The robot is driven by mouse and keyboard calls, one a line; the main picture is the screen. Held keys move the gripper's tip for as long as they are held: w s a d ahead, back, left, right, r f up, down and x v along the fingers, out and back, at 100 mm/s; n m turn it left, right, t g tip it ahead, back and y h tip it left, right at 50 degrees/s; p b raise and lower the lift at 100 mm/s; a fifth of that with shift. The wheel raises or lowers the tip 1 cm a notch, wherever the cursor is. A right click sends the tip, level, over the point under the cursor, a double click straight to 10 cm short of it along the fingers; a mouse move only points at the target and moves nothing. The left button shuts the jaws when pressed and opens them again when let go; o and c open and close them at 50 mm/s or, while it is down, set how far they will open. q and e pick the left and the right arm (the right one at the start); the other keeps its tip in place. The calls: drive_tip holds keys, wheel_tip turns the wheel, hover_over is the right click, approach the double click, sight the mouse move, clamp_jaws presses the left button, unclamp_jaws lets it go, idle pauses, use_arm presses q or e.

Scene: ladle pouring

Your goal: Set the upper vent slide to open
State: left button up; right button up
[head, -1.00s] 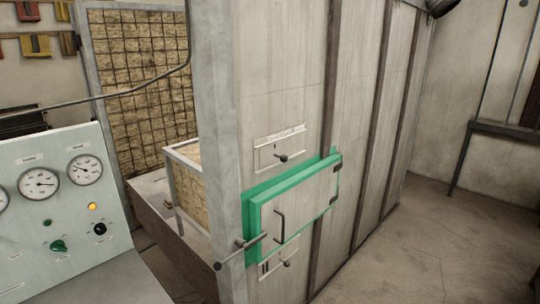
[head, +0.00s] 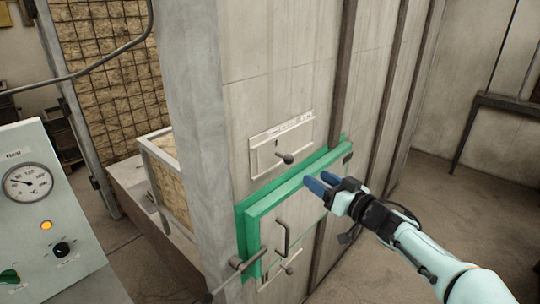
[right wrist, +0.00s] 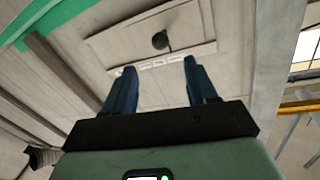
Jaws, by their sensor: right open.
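The upper vent slide is a pale rectangular plate (head: 264,156) on the grey panel wall, with a dark round knob (head: 286,158) right of its middle and a label strip along its top edge. My right gripper (head: 315,184) is open and empty, to the right of and below the knob, in front of the green door frame's upper part. In the right wrist view the plate (right wrist: 118,44) and its knob (right wrist: 160,40) show beyond the two spread blue fingers (right wrist: 160,68); nothing is between them. My left gripper is not in view.
The green-framed door (head: 302,222) with a bar handle sits just below the upper vent. A lower vent plate (head: 270,284) with a knob is under it. A gauge console (head: 48,225) stands at the left. Open floor (head: 445,215) lies to the right.

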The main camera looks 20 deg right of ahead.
sight(289, 157)
drive_tip(key=w, duration=0.4)
drive_tip(key=w+a+p, duration=0.1)
drive_tip(key=w, duration=0.3)
drive_tip(key=w+a+p, duration=0.1)
drive_tip(key=w, duration=0.3)
drive_tip(key=shift+w+a, duration=0.25)
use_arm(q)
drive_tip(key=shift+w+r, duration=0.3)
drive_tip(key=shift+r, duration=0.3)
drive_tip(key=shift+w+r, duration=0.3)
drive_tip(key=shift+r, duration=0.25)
use_arm(e)
clamp_jaws()
